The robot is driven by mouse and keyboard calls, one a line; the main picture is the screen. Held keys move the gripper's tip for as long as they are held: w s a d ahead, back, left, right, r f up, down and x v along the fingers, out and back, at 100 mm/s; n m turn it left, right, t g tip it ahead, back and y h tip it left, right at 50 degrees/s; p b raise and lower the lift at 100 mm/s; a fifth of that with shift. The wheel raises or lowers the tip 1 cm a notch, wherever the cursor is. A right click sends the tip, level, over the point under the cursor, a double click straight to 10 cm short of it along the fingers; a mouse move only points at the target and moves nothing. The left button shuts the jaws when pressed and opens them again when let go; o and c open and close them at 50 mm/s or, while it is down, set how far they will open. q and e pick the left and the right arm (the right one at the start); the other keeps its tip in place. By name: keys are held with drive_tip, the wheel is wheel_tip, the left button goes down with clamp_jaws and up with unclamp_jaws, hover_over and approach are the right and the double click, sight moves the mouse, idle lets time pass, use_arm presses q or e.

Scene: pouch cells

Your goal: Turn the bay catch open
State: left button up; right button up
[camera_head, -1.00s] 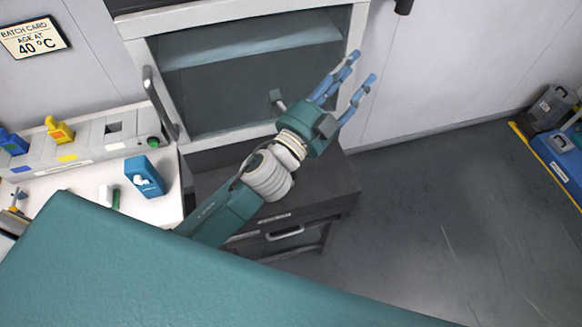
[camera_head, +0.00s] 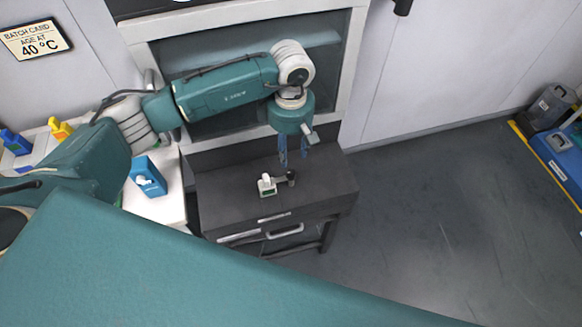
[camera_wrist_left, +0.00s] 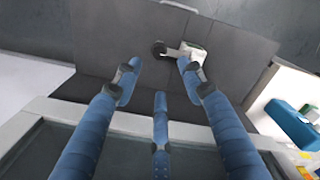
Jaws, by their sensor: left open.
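The bay catch (camera_head: 267,185) is a small white block on top of a dark cabinet. A short lever runs from it toward the right to a dark round knob (camera_head: 291,178). My left gripper (camera_head: 293,160) points down just above and behind the knob, its blue fingers spread and empty. In the left wrist view the catch (camera_wrist_left: 196,52) and its knob (camera_wrist_left: 159,48) lie beyond the open fingertips (camera_wrist_left: 158,86). I see no clear contact between the fingers and the catch. My right gripper is in neither view.
The dark cabinet (camera_head: 225,195) has a front handle (camera_head: 285,231). Behind it is a framed window bay (camera_head: 355,60). A white bench at left holds a blue box (camera_head: 147,177) and a yellow item (camera_head: 60,130). The floor (camera_head: 430,220) at right is clear.

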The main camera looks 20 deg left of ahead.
sight(291, 172)
use_arm(q)
wheel_tip(291, 172, down, 8)
drive_tip(key=p, duration=0.2)
drive_tip(key=shift+d+f+p, duration=0.1)
drive_tip(key=shift+f+p, duration=0.15)
drive_tip(key=shift+p, duration=0.15)
drive_tip(key=shift+f, duration=0.5)
drive_tip(key=shift+c, duration=0.2)
clamp_jaws()
